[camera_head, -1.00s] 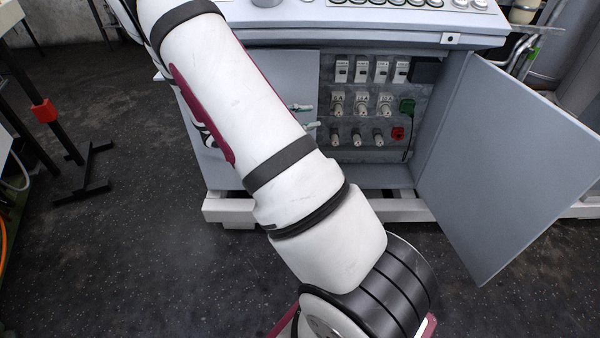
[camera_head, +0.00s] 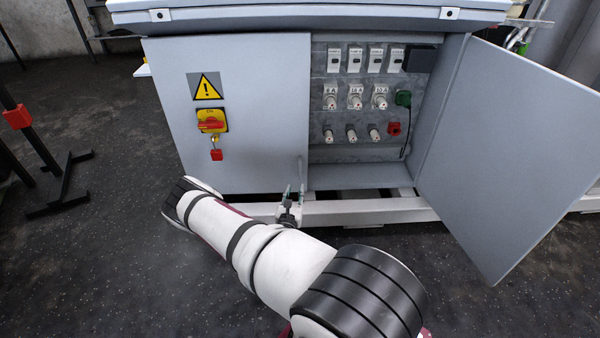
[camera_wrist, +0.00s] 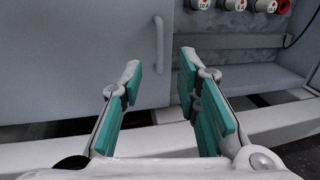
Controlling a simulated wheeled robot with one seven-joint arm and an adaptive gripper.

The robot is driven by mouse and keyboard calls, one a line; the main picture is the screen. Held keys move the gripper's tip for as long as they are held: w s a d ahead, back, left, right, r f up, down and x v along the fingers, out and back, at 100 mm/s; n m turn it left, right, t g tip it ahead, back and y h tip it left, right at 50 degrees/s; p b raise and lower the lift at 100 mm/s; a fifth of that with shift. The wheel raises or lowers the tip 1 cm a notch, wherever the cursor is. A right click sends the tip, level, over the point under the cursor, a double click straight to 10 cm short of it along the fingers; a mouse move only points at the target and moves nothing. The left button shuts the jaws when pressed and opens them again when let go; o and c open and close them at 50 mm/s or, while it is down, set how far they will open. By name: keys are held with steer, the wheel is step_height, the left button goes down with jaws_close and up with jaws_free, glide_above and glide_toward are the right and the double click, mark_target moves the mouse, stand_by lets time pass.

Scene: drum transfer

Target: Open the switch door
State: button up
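The grey left door (camera_head: 252,120) of the cabinet bears a yellow warning sign and a red and yellow rotary switch (camera_head: 212,121). This door is shut. A slim vertical handle (camera_head: 299,170) is near its right edge; it also shows in the wrist view (camera_wrist: 159,46). The right door (camera_head: 515,150) stands wide open. My gripper (camera_head: 294,190) is low in front of the left door's bottom right corner. In the wrist view its teal-padded fingers (camera_wrist: 160,78) are apart with nothing between them, and the handle is beyond and above the gap.
The open compartment (camera_head: 360,155) shows several sockets and breakers. A white base rail (camera_head: 360,211) runs under the cabinet, close to my gripper. A black stand with a red part (camera_head: 18,117) is at the left. The dark floor at the left front is clear.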

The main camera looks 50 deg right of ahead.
mark_target(300, 169)
steer(key=b+x, duration=0.5)
steer(key=x, duration=0.8)
steer(key=shift+w+d+f, duration=0.1)
steer(key=shift+w+d, duration=0.1)
steer(key=shift+d, duration=0.05)
jaws_close()
